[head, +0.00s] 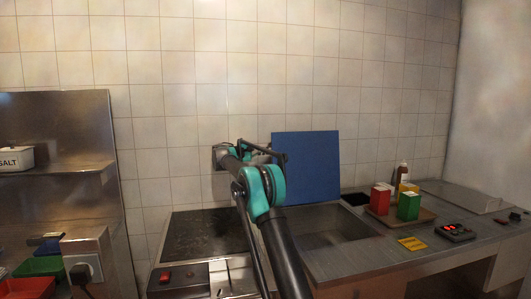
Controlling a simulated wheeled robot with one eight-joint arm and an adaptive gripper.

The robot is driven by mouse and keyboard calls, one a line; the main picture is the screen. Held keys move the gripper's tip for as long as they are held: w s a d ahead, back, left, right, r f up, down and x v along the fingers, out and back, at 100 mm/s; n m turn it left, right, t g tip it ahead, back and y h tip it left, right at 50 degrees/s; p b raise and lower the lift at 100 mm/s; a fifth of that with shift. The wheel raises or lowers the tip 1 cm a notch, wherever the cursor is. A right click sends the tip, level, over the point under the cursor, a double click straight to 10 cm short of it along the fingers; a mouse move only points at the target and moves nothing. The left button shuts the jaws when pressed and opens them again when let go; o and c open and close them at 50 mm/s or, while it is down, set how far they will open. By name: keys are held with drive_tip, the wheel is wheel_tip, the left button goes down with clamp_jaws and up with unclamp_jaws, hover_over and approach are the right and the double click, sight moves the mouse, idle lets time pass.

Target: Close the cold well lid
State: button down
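A flat blue panel (306,166), which looks like the cold well lid, stands upright against the tiled wall. Below and in front of it is a sunken steel well (335,229) in the counter, uncovered. My arm crosses the well's left side.
A dark grill plate (204,234) lies left of the well. To the right, a tray (424,217) holds red, green and yellow boxes and a bottle. A yellow card (413,243) and a black device (455,232) lie nearby. Steel shelving (75,130) is at far left.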

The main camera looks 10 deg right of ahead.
drive_tip(key=shift+s, duration=0.15)
idle(0.3)
drive_tip(key=s+f+m+h, duration=0.2)
drive_tip(key=s+m, duration=0.5)
drive_tip(key=s, duration=1)
drive_tip(key=s+d+f+m+g+h, duration=0.1)
drive_tip(key=s+f+m+h, duration=0.1)
drive_tip(key=s+f+m, duration=0.6)
drive_tip(key=shift+s+f+g+h, duration=0.4)
drive_tip(key=shift+s+f, duration=2.75)
drive_tip(key=shift+f, duration=0.15)
